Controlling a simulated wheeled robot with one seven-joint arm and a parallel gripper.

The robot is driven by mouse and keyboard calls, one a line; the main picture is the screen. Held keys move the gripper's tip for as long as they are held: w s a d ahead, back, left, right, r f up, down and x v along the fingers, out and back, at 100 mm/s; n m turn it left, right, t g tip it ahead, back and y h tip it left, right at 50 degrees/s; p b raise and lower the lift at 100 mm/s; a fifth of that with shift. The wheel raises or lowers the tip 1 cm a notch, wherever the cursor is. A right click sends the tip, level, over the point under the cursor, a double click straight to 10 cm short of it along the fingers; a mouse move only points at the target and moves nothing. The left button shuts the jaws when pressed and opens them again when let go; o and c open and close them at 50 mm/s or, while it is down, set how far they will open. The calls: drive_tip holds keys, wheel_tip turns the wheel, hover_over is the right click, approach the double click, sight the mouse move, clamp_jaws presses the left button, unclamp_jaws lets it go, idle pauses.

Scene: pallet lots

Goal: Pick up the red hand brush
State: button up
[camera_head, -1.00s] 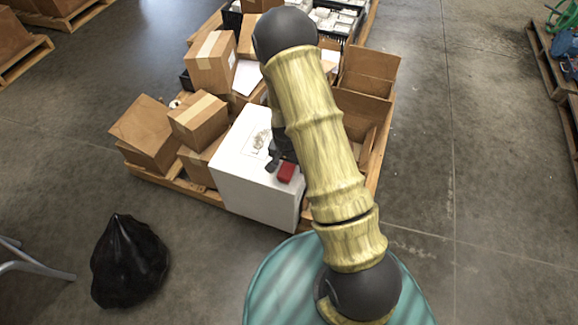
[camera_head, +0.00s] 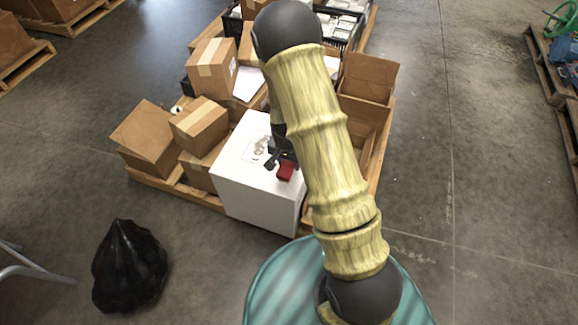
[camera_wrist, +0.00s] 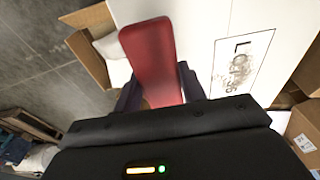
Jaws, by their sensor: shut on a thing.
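The red hand brush (camera_wrist: 152,58) is between the two dark fingers of my gripper (camera_wrist: 160,90) in the wrist view, and its near end is hidden by the gripper body. In the head view a small red part of the brush (camera_head: 286,171) shows beside my gripper (camera_head: 275,162), over the top of a white box (camera_head: 258,200). My gripper is shut on the brush. I cannot tell whether the brush still touches the box top. My arm hides part of the gripper.
Cardboard boxes (camera_head: 200,124) crowd the wooden pallet (camera_head: 182,192) left of and behind the white box. An open carton (camera_head: 366,78) stands at its right. A black bag (camera_head: 128,268) lies on the floor at the left.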

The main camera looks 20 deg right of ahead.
sight(289, 162)
wheel_tip(289, 162, up, 6)
drive_tip(key=shift+f+p, duration=0.15)
drive_tip(key=shift+p, duration=0.4)
drive_tip(key=o, duration=0.4)
drive_tip(key=shift+c, duration=1.4)
drive_tip(key=n, duration=0.2)
drive_tip(key=w+n, duration=0.1)
drive_tip(key=shift+r, duration=0.25)
drive_tip(key=n, duration=0.2)
drive_tip(key=w+n, duration=0.1)
drive_tip(key=n, duration=0.1)
drive_tip(key=shift+w+r+y, duration=0.1)
drive_tip(key=shift+r+y, duration=0.25)
drive_tip(key=shift+y, duration=0.05)
